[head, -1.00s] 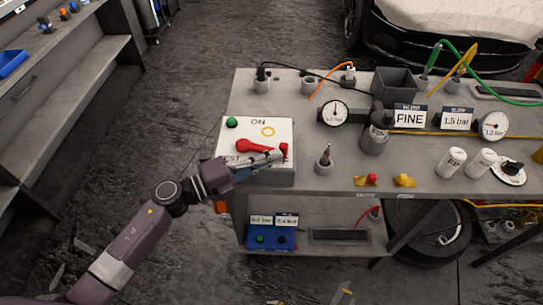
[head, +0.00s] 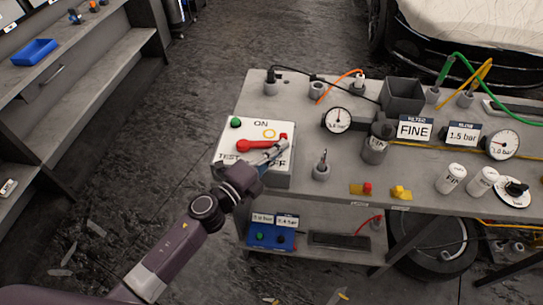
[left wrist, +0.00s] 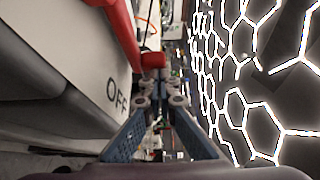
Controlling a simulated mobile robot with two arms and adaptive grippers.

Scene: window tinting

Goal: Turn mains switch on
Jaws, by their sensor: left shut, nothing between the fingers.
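The mains switch box (head: 281,180) stands at the left end of the workbench. Its white face (head: 222,141) carries ON at the top, TEST at lower left and OFF at lower right. The red lever (head: 243,146) has its round hub left of centre and its arm points right. My left gripper (head: 277,149) is shut and empty, in front of the face by the lever's right end, partly hiding OFF. In the left wrist view the red lever (left wrist: 125,37) is close beyond the fingers. I cannot tell whether they touch it. My right gripper is not in view.
Right of the box on the bench are a grey holder (head: 321,172), a dial gauge (head: 337,120) and a FINE sign (head: 414,129). A shelf (head: 110,75) is at left; floor between is open.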

